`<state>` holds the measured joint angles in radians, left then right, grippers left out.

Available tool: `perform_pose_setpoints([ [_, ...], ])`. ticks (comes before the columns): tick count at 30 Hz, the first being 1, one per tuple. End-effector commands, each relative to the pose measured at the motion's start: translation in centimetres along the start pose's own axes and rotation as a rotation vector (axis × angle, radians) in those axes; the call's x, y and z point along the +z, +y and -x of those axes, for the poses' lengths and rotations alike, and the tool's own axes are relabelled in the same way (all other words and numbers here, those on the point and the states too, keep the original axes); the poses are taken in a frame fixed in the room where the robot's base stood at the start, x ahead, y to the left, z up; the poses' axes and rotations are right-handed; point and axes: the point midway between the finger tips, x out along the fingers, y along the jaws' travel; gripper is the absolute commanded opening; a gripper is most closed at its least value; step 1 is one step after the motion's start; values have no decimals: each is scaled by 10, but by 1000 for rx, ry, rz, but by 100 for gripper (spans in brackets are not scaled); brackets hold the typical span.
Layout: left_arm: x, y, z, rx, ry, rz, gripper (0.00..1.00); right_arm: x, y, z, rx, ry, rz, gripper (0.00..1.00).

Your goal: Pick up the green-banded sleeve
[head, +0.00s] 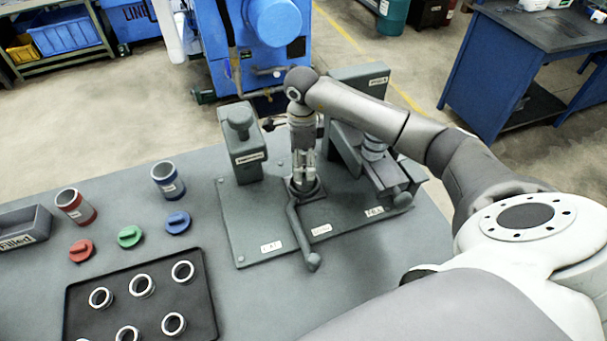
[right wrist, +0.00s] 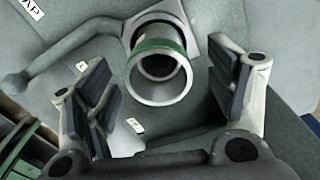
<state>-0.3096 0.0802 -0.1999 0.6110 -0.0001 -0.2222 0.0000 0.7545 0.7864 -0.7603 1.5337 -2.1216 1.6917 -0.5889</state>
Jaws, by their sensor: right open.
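The green-banded sleeve (right wrist: 160,75) is in the right wrist view, a pale hollow cylinder with a green band around it. It sits at a grey holder with a lever handle (head: 299,235) on the grey fixture plate (head: 258,225). My right gripper (head: 303,178) points down over this holder and is open. In the right wrist view its fingers (right wrist: 163,80) are apart on either side of the sleeve's open end, with gaps showing. In the head view the gripper largely hides the sleeve. My left gripper is not in view.
A grey block (head: 242,150) stands left of my gripper and a press-like device (head: 365,145) close to its right. Red-banded (head: 75,206) and blue-banded (head: 168,180) sleeves, coloured caps and a black tray (head: 72,310) of rings are further left.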

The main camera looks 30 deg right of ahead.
Motion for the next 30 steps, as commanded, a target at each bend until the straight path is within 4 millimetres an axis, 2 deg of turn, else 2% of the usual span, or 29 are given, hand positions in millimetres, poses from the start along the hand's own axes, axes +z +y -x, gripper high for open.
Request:
perform_pose_setpoints([
  [6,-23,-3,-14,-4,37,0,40,-4,3,-30,5,2,1,78],
  [10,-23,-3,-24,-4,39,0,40,-4,2,-48,2,1,0,78],
  [18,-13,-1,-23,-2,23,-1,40,-4,2,-49,0,1,1,78],
  [30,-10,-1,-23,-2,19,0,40,-4,2,-49,0,1,1,28],
])
